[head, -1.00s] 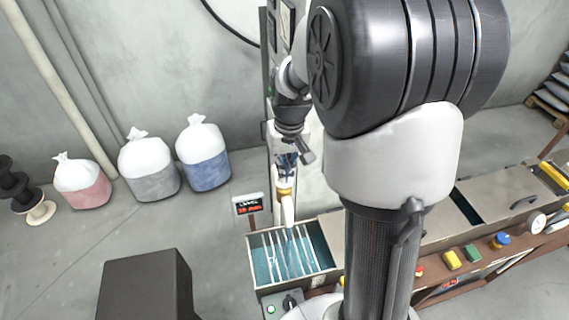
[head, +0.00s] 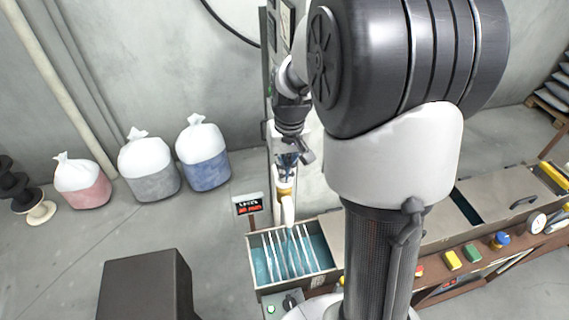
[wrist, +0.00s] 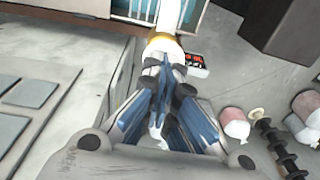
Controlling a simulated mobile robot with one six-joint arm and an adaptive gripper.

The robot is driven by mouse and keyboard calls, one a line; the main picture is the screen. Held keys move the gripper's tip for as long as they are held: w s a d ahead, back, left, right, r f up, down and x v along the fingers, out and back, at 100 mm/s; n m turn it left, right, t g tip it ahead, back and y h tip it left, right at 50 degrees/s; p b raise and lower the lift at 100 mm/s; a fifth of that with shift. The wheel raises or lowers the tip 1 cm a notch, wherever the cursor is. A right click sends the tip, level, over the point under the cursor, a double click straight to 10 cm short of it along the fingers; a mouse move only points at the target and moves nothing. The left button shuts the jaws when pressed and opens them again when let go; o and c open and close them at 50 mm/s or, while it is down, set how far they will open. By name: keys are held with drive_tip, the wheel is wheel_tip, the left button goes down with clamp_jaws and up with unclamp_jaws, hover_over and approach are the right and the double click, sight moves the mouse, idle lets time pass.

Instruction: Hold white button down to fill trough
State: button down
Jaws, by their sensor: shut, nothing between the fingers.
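The trough (head: 252,275) stands open at the lower middle of the head view, with teal liquid and several pale rods inside. A white spout (head: 288,208) with a yellow collar points down over it. The spout also shows at the top of the wrist view (wrist: 166,46). My gripper (head: 289,159) is shut and empty, just above the spout against the dispenser. In the wrist view its blue-grey fingers (wrist: 165,85) come together at the spout's base. I cannot make out the white button; the fingers may cover it. A small display (head: 248,204) with red text stands left of the spout.
A control panel with a green light (head: 271,309) and a dark knob (head: 290,301) sits before the trough. Covered bench sections with coloured buttons (head: 453,259) run right. Sacks (head: 203,155) stand by the back wall. A dark box (head: 146,285) stands front left.

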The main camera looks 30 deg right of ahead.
drive_tip(key=shift+s+f, duration=0.1)
wheel_tip(320, 180, up, 14)
drive_tip(key=s+p, duration=0.1)
drive_tip(key=p, duration=0.2)
idle(0.5)
drive_tip(key=shift+s+d, duration=0.1)
drive_tip(key=s+a+f+n+t+b, duration=0.1)
drive_tip(key=s+a+f+b, duration=0.5)
drive_tip(key=s+f+b, duration=0.3)
drive_tip(key=s+a+f+n+t+b, duration=0.2)
drive_tip(key=s+a+f+b, duration=0.4)
drive_tip(key=s+f+b, duration=0.4)
wheel_tip(320, 180, down, 5)
drive_tip(key=b, duration=0.6)
drive_tip(key=shift+s+a+t, duration=0.3)
drive_tip(key=shift+a, duration=0.05)
